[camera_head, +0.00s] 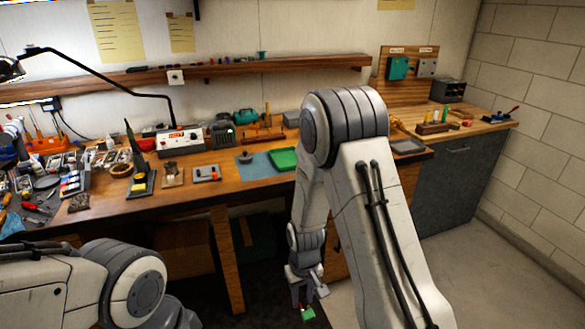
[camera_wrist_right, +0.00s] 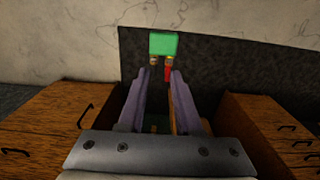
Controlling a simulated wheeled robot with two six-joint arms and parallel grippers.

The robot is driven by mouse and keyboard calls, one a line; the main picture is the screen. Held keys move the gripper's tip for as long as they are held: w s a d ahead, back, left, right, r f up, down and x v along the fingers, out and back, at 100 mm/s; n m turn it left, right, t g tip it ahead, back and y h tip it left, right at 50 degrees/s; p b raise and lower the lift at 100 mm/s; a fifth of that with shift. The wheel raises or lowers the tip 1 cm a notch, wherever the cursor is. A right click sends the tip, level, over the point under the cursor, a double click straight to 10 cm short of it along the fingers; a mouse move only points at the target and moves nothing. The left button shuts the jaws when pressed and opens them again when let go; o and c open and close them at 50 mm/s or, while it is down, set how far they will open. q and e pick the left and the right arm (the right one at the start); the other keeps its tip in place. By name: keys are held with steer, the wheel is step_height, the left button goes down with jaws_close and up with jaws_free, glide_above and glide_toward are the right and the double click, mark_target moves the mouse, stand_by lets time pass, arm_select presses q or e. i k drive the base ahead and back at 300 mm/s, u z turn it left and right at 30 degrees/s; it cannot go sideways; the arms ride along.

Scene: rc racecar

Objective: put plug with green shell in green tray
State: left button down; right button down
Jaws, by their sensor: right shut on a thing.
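The plug with the green shell (camera_wrist_right: 163,44) is at the fingertips of my right gripper (camera_wrist_right: 162,75) in the right wrist view. A red part and a tan part stick out of the shell toward the fingers. In the head view the right gripper (camera_head: 304,288) hangs low in front of the workbench, with the green plug (camera_head: 308,314) at its lower end. My left gripper is outside the view; only that arm's links show at lower left.
A blue mat (camera_head: 256,166) lies beside the tray. A grey device with a red part (camera_head: 207,173) and a soldering station (camera_head: 181,140) stand further left. Tools and small parts crowd the bench's left end. A dark tray (camera_head: 407,147) lies right of my arm.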

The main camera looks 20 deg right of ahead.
mark_target(287, 160)
steer(key=z, duration=0.55)
steer(key=i, duration=0.45)
steer(key=z, duration=0.6)
steer(key=i, duration=0.65)
steer(key=u, duration=0.1)
